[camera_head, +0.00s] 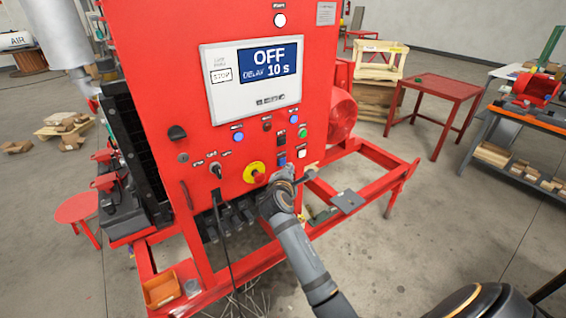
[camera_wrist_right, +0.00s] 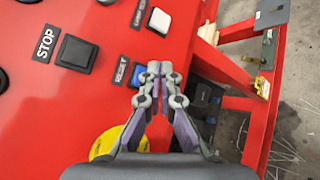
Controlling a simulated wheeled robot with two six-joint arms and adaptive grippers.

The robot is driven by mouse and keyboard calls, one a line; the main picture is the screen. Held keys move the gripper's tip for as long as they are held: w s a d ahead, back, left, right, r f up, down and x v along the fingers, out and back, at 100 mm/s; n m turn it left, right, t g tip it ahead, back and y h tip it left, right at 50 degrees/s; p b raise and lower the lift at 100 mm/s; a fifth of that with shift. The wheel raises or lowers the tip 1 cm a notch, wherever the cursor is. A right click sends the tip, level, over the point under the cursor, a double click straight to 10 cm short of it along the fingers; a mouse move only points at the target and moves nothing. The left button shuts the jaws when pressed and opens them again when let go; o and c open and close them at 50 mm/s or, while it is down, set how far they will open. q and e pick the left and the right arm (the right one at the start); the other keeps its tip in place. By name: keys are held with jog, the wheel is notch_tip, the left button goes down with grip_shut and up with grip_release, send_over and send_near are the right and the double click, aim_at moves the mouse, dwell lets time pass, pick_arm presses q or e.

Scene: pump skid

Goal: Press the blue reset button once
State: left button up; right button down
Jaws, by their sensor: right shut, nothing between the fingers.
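The blue reset button (camera_wrist_right: 137,76) is a small square beside a RESET label on the red panel. In the head view it shows as a small blue patch (camera_head: 282,161) low on the panel, just above my right gripper (camera_head: 285,172). In the wrist view the fingertips of my right gripper (camera_wrist_right: 160,69) are together and empty, just right of the button and partly covering its edge. I cannot tell whether they touch the panel. My left gripper is not in view.
A black button (camera_wrist_right: 75,53) marked STOP and a white button (camera_wrist_right: 159,20) are near the blue one. A yellow-ringed red emergency stop (camera_head: 255,173) is left of my right gripper. A display (camera_head: 253,78) reads OFF, DELAY 10 s. Red frame rails (camera_head: 335,215) run below right.

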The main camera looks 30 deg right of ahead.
jog(key=s+p, duration=0.1)
jog(key=s, duration=0.1)
jog(key=s+p, duration=0.1)
jog(key=s, duration=0.1)
jog(key=shift+s+d, duration=0.2)
jog(key=shift+s, duration=0.15)
dwell(0.6)
jog(key=s+a+f+m+g+y+b, duration=0.15)
jog(key=s+f, duration=0.25)
jog(key=f, duration=1)
jog(key=s+a+f+m+g+y+b, duration=0.1)
jog(key=s+a+f+m+g+y, duration=0.2)
jog(key=f, duration=1)
jog(key=s+a+f+m+y+b, duration=0.15)
jog(key=s+f, duration=0.35)
jog(key=f, duration=0.9)
jog(key=s+f+m+g+y, duration=0.1)
jog(key=s+f+m+g, duration=0.1)
jog(key=s+f, duration=0.5)
jog(key=s+a+f+m+g+y+b, duration=0.1)
jog(key=s+f+m, duration=0.3)
jog(key=s, duration=1.2)
jog(key=s+a+f+m+g+y+b, duration=0.1)
jog(key=s+f+m+g, duration=0.2)
jog(key=s+f, duration=0.8)
jog(key=shift+s+a+m, duration=0.15)
jog(key=shift+s+m, duration=0.45)
jog(key=shift+s, duration=0.15)
